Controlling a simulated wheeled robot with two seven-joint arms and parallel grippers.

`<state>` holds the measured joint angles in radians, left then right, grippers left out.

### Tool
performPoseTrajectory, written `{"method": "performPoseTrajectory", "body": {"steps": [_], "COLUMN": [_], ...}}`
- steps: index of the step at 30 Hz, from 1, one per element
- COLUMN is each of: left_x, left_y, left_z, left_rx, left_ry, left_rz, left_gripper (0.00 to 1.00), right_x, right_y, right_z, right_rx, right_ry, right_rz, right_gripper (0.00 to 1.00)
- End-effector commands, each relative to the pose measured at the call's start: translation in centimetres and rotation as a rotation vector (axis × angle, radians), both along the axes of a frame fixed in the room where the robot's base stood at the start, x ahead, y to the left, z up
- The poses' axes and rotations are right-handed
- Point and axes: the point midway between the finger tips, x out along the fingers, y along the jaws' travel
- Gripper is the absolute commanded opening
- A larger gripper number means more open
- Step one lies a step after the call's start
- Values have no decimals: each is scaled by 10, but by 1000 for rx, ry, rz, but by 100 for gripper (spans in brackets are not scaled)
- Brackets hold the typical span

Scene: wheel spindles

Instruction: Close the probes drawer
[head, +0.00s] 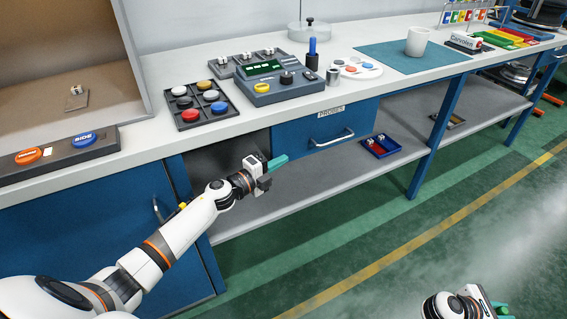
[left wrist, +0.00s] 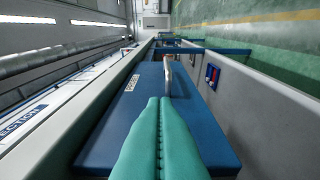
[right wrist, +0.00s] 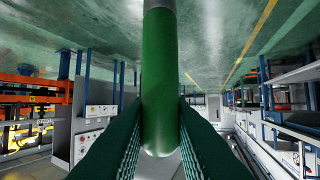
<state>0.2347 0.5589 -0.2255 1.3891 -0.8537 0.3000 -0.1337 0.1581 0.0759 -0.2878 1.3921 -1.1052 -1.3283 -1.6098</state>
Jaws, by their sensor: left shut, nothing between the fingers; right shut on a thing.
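The probes drawer (head: 300,132) is a blue front under the counter edge, with a white "PROBES" label and a silver handle (head: 331,138). It looks nearly flush with the counter; I cannot tell how far it stands out. In the left wrist view the blue front (left wrist: 115,145) and the handle (left wrist: 168,76) lie ahead of my left fingers. My left gripper (head: 279,162) is shut and empty, by the drawer's lower left corner; contact is unclear. My right gripper (head: 493,305) is shut on a green cylinder (right wrist: 160,95) with a grey end, low and away from the bench.
The counter (head: 225,130) above holds a button tray (head: 201,103), a control box (head: 270,85) and a mug (head: 417,41). A lower shelf (head: 290,190) carries a small blue tray (head: 381,147). A blue cabinet (head: 115,240) stands left. The green floor in front is open.

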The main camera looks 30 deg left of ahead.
Motion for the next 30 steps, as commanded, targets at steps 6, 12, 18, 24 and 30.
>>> {"method": "performPoseTrajectory", "body": {"steps": [6, 12, 18, 24, 30], "left_x": [-30, -61, -80, -86, -87], "left_y": [13, 24, 32, 34, 39], "left_z": [-2, -2, -1, 0, -13], "left_rx": [2, 4, 1, 2, -37], "left_ry": [3, 4, 2, 0, 41], "left_rz": [0, -1, -1, -2, 31], "left_gripper": [0, 0, 0, 0, 0], "right_x": [0, 0, 0, 0, 3], "right_y": [0, 0, 0, 0, -2], "right_z": [1, 1, 1, 1, 13], "right_rx": [1, 1, 1, 1, -1], "right_ry": [-1, -1, -1, -1, -4], "right_rz": [1, 1, 1, 1, 18], "right_gripper": [0, 0, 0, 0, 0]}}
